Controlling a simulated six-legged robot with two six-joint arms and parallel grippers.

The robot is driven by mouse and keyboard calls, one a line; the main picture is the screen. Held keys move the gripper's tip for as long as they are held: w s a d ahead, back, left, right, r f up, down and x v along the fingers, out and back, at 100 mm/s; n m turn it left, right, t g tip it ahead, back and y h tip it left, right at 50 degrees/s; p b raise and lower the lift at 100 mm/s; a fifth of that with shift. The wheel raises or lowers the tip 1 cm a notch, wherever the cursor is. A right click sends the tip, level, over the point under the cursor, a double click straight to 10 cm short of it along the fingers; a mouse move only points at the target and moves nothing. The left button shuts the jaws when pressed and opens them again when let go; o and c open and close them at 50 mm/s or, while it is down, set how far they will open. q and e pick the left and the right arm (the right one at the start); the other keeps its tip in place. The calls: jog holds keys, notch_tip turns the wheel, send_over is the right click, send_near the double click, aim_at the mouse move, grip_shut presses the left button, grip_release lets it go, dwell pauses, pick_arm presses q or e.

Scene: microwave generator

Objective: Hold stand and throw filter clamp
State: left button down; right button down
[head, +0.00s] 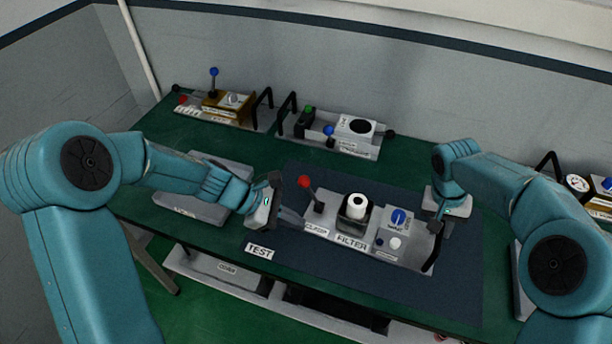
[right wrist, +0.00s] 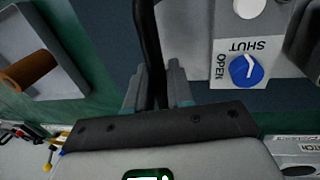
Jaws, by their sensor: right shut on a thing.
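The stand (head: 410,257) is a grey base on a dark mat. It carries a white cylindrical filter (head: 356,208) in a dark holder, a red-knobbed clamp lever (head: 305,184) at its left and a blue knob (head: 398,217) at its right. The lever stands up, tilted slightly left. The blue knob also shows in the right wrist view (right wrist: 246,69), between OPEN and SHUT labels. My right gripper (right wrist: 158,88) is shut on the stand's black right handle (right wrist: 150,45). My left gripper (head: 292,215) is just left of the lever, at the stand's left end; its finger gap is unclear.
The mat (head: 460,290) lies on a green table (head: 270,158). Other units with levers and black handles stand behind (head: 355,150), at the back left (head: 225,108) and at the right edge (head: 600,205). A grey plate (head: 190,207) lies under my left arm. The mat's front right is clear.

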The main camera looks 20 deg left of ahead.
pick_arm(q)
jog(key=w+a+r+t+h, duration=0.1)
jog(key=w+a+r, duration=0.3)
jog(key=a, duration=0.2)
jog(key=w+a+r+t, duration=0.2)
jog(key=w+a+r, duration=0.15)
jog(key=a, duration=0.35)
jog(key=s+f+x, duration=0.1)
jog(key=f+x, duration=0.1)
jog(key=x, duration=0.8)
jog(key=shift+a, duration=0.15)
dwell(1.1)
